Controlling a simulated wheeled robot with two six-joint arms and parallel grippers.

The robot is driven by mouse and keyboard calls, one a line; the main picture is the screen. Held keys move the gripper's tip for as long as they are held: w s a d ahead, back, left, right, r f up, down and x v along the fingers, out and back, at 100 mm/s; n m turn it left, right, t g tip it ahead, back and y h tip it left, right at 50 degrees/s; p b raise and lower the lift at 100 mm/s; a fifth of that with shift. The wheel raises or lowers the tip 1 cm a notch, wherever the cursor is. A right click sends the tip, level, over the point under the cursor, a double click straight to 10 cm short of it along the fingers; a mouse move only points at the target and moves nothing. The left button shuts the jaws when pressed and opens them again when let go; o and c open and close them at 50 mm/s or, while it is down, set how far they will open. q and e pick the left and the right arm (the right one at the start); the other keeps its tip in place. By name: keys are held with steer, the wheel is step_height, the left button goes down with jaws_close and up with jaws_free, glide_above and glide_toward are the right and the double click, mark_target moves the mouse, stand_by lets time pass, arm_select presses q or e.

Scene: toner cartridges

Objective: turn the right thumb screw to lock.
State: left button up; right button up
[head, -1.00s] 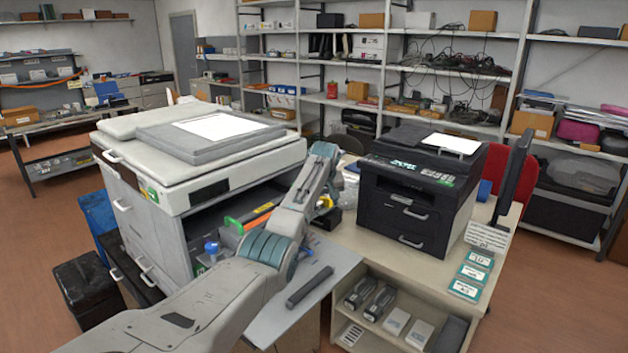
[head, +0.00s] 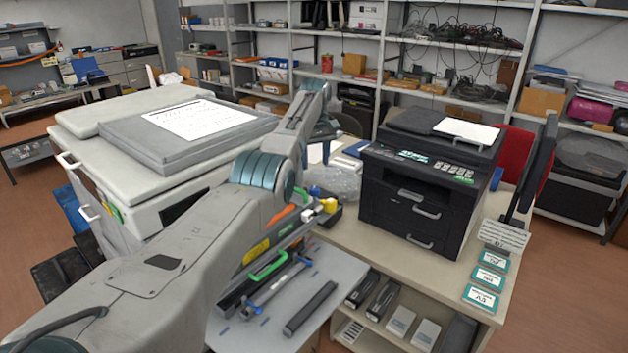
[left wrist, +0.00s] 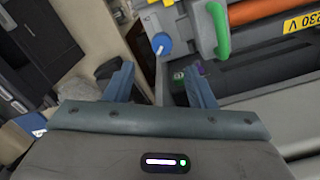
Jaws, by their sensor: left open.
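A blue thumb screw knob (left wrist: 161,43) shows in the left wrist view, on the grey front of the printer unit, left of a green lever (left wrist: 219,30). A small blue knob (head: 315,190) also shows in the head view, beside a yellow part (head: 328,205). I cannot tell which way the screw is turned. My left gripper (left wrist: 158,72) is open and empty, its two fingers pointing toward the knob and apart from it. In the head view its jaws are partly hidden by my arm. My right gripper is not in view.
An orange roller (left wrist: 265,9) and a yellow label (left wrist: 302,22) lie right of the green lever. A large copier (head: 120,165) stands left, its opening partly hidden by my arm. A black printer (head: 425,190) stands right. A dark bar (head: 310,308) lies on the grey shelf.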

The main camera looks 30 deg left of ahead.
mark_target(315, 189)
arm_select(q)
steer(key=shift+s+d+f+p, duration=0.25)
steer(key=shift+s+f+p, duration=0.15)
steer(key=shift+f, duration=0.1)
steer(key=shift+s+d+f+p, duration=0.25)
steer(key=shift+f+p, duration=0.1)
steer(key=shift+f, duration=0.15)
steer(key=f, duration=0.4)
steer(key=w+a+f+p, duration=0.1)
steer(key=f, duration=0.1)
steer(key=shift+w+a+f, duration=0.1)
steer(key=shift+f, duration=0.25)
steer(key=shift+s+d, duration=0.3)
steer(key=shift+d, duration=0.05)
steer(key=shift+w+a, duration=0.1)
steer(key=shift+a, duration=0.1)
steer(key=c, duration=1)
steer(key=shift+o, duration=0.2)
